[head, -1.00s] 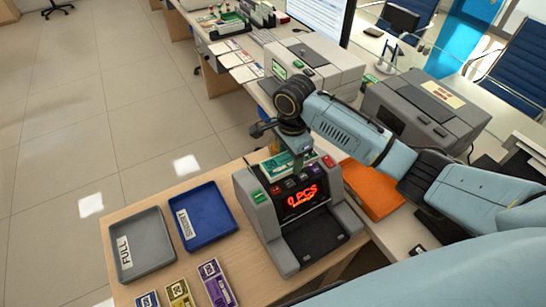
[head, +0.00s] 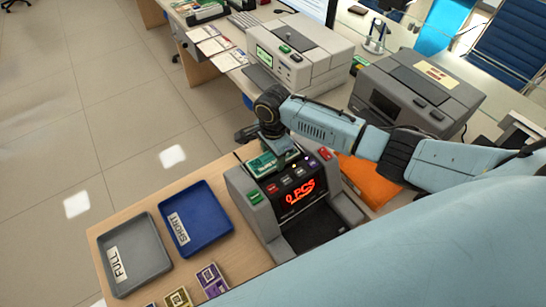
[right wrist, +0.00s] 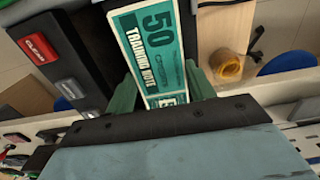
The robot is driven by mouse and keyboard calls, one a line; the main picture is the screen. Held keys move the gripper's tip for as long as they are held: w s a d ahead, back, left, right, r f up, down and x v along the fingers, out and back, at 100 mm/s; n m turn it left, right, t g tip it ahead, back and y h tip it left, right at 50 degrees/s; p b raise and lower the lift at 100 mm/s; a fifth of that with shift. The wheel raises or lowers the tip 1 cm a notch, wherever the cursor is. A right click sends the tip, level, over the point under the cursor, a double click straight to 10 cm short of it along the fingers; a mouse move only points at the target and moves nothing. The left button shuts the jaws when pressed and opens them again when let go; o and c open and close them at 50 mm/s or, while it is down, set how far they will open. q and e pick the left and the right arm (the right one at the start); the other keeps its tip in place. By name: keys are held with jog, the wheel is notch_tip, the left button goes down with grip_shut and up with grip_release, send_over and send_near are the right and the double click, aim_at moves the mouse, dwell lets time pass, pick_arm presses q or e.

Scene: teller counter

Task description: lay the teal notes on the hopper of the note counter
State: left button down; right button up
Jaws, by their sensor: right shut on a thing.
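The teal notes (head: 266,164), a flat bundle marked 50, are at the top rear of the note counter (head: 252,203). My right gripper (head: 271,143) is shut on them from above; in the right wrist view the teal notes (right wrist: 158,42) stand between its two green fingers (right wrist: 160,92). The counter's red and grey buttons (right wrist: 38,46) show at the left there. The counter's display reads 0 PCS. The hopper is largely hidden by the notes and gripper, so I cannot tell whether the notes touch it. My left gripper is out of view.
A grey FULL tray (head: 134,256) and a blue SHORT tray (head: 196,218) lie left of the counter. Purple notes (head: 211,279) and yellow notes (head: 178,297) lie in front. An orange thing (head: 368,182) is right of the counter. Grey machines (head: 302,52) stand behind.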

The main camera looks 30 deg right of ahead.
aim_at(273, 158)
jog(key=shift+f, duration=0.5)
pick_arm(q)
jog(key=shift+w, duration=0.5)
pick_arm(e)
jog(key=shift+f, duration=0.1)
jog(key=o, duration=1.1)
jog(key=shift+f, duration=0.15)
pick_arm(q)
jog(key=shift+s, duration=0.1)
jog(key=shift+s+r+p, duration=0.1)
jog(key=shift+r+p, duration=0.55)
pick_arm(e)
notch_tip(273, 158, up, 12)
jog(key=shift+r, duration=0.2)
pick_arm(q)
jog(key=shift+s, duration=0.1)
pick_arm(e)
jog(key=shift+s+f, duration=0.1)
